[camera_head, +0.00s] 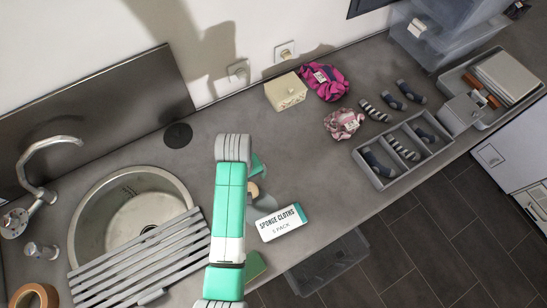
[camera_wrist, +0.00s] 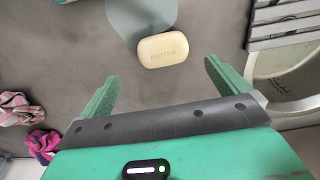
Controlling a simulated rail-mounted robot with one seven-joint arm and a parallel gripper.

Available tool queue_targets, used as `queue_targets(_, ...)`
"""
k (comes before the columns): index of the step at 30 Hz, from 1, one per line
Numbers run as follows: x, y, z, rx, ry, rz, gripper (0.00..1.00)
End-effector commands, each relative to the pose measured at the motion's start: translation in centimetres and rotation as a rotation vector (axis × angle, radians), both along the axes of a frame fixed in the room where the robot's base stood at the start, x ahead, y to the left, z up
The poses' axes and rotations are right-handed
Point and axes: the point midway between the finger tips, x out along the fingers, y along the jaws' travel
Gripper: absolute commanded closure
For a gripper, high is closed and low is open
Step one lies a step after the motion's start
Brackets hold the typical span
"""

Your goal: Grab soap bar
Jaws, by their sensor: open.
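The soap bar (camera_wrist: 163,50) is a cream, rounded block with stamped lettering. In the wrist view it lies on the counter at the edge of a flat grey-green patch (camera_wrist: 138,14). My gripper (camera_wrist: 160,70) has its two green fingers spread wide, with nothing between them. The soap lies just beyond the fingertips, roughly centred between them, and no contact shows. In the head view a small part of the soap bar (camera_head: 253,189) shows beside my arm, which hides the rest of it and most of my gripper.
A sponge cloths pack (camera_head: 282,222) lies right of my arm. The sink (camera_head: 88,232) with a slatted grey rack (camera_head: 140,258) is at left. A beige box (camera_head: 286,91), pink cloths (camera_head: 325,80) and a sock tray (camera_head: 385,181) stand farther right. Bare counter lies between.

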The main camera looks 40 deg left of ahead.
Motion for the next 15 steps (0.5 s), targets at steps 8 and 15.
queue_targets(8, -0.1, 0.0, -1.6, -0.003, 0.005, 0.002, 0.0)
queue_targets(15, 0.1, -0.1, -3.6, -0.003, 0.004, 0.001, 0.0)
